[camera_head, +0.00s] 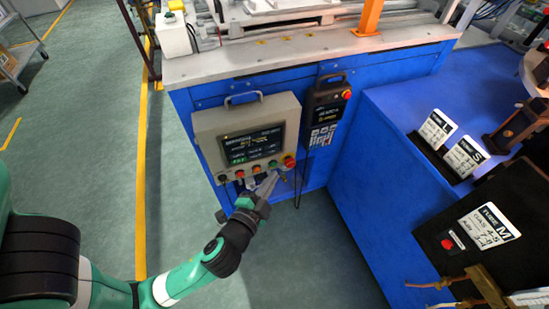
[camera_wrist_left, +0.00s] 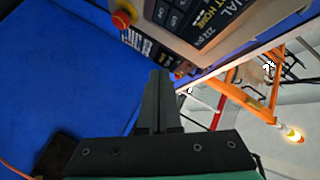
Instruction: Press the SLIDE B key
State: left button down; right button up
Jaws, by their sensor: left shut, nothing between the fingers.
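The grey control panel (camera_head: 247,112) hangs on the front of the blue machine base, with a dark screen (camera_head: 252,145) above a row of coloured buttons (camera_head: 257,169). I cannot read which key is SLIDE B. My left gripper (camera_head: 270,182) is shut and empty, its fingertips at the lower right of that row and partly covering the view there. My right gripper is not in view.
A black handheld pendant (camera_head: 327,107) with a red button hangs right of the panel. A blue bench (camera_head: 375,165) juts out on the right, carrying label cards (camera_head: 464,157) and a black box (camera_head: 470,235) with a red button. Green floor is open left and below.

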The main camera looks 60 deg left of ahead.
pick_arm(q)
jog(key=s+f, duration=0.2)
jog(key=shift+a+f+g, duration=0.2)
jog(key=shift+f+g, duration=0.1)
jog(key=shift+f, duration=0.1)
jog(key=p, duration=0.5)
send_near(262, 151)
jog(key=w+a, duration=0.2)
jog(key=w, duration=0.2)
jog(key=shift+s+a+f, duration=0.2)
jog(key=shift+f, duration=0.3)
dwell(1.1)
jog(key=shift+a+r+p, duration=0.15)
jog(key=shift+a+p, duration=0.15)
jog(key=shift+p, duration=0.15)
jog(key=shift+w+a, duration=0.1)
jog(key=shift+a, duration=0.05)
